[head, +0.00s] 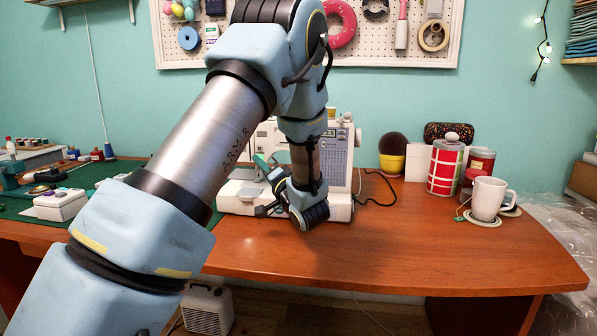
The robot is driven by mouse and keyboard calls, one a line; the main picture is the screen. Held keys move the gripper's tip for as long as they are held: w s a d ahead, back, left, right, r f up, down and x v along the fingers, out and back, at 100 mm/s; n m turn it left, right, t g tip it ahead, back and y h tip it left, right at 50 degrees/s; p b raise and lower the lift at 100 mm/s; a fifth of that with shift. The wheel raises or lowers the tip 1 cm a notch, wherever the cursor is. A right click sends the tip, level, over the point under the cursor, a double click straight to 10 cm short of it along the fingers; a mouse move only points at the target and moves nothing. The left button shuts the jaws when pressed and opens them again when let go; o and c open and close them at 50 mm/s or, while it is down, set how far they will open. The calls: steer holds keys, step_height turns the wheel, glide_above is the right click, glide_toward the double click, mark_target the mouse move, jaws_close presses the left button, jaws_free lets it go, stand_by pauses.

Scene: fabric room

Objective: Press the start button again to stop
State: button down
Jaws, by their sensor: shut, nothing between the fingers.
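A white sewing machine (342,155) stands on the brown wooden table, largely covered by my arm. Its upright right column, with a grey printed panel, shows to the right of my wrist. Its pale base (236,195) shows to the left. My gripper (262,163) is shut and empty, at the front of the machine and left of my wrist. It is small and partly hidden here. I cannot make out the start button, and I cannot tell whether the fingertips touch the machine.
A white mug (488,199), a red-and-white canister (446,167) and a yellow-and-black pincushion (392,155) stand on the right. A black cable (377,190) lies beside the machine. A green cutting mat (100,172) with sewing items lies left. The front right of the table (420,250) is clear.

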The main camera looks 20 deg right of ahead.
steer(key=s+a, duration=0.2)
steer(key=s, duration=0.1)
steer(key=s+a, duration=0.1)
steer(key=s, duration=0.1)
steer(key=shift+s+p, duration=0.1)
steer(key=shift+p, duration=0.25)
stand_by(0.8)
